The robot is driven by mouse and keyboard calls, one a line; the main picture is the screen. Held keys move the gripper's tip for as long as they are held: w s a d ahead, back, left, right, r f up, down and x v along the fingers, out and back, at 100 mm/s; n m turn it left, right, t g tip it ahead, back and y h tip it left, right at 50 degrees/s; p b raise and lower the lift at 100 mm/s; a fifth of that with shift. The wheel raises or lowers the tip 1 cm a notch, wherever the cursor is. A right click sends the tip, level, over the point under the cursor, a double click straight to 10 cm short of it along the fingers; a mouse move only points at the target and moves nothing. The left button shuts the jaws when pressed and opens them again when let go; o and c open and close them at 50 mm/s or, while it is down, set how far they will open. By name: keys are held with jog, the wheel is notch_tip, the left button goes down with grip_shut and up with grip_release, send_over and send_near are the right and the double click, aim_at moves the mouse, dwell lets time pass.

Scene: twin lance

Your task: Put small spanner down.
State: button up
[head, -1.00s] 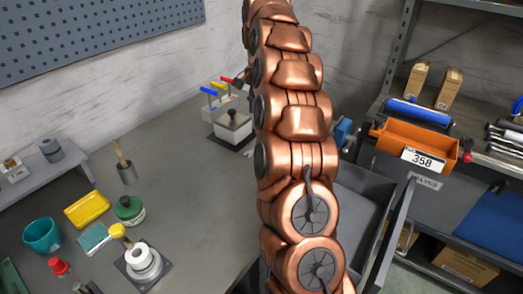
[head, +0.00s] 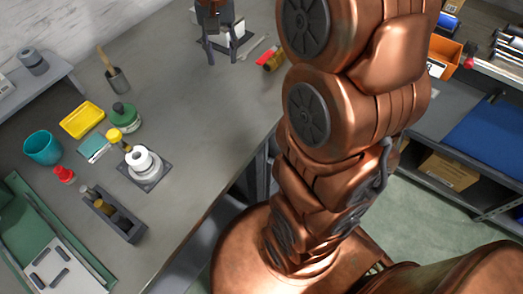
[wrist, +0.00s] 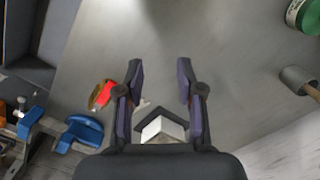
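My gripper (wrist: 160,75) is open, its two dark fingers well apart with nothing seen between the tips. In the head view my gripper (head: 220,58) is low over the far part of the grey bench, fingers pointing down. A thin, pale, spanner-like piece (head: 252,48) lies on the bench just right of it, apart from the fingers. It is too small to tell for certain that it is the small spanner. In the wrist view it is mostly hidden behind the left finger.
A red and tan item (head: 269,58) lies right of my gripper. A white block on a dark base (wrist: 163,129) stands close by the fingers. A blue vise-like tool (wrist: 83,131) is at lower left. Bare bench (head: 195,110) lies in front; pots and trays stand left.

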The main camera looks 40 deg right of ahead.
jog(key=s+a+f+n, duration=0.2)
jog(key=s+f, duration=0.1)
jog(key=s, duration=0.5)
jog(key=s+a+f+n, duration=0.2)
jog(key=s+a, duration=0.1)
jog(key=s, duration=0.5)
jog(key=s+a+f+n+g, duration=0.1)
jog(key=s+a+f+n, duration=0.1)
jog(key=s, duration=0.6)
jog(key=shift+a+f, duration=0.15)
jog(key=shift+f, duration=0.7)
jog(key=shift+s, duration=0.1)
notch_tip(320, 180, up, 7)
jog(key=p, duration=0.6)
jog(key=shift+p, duration=0.35)
jog(key=shift+f, duration=0.1)
jog(key=shift+a, duration=0.1)
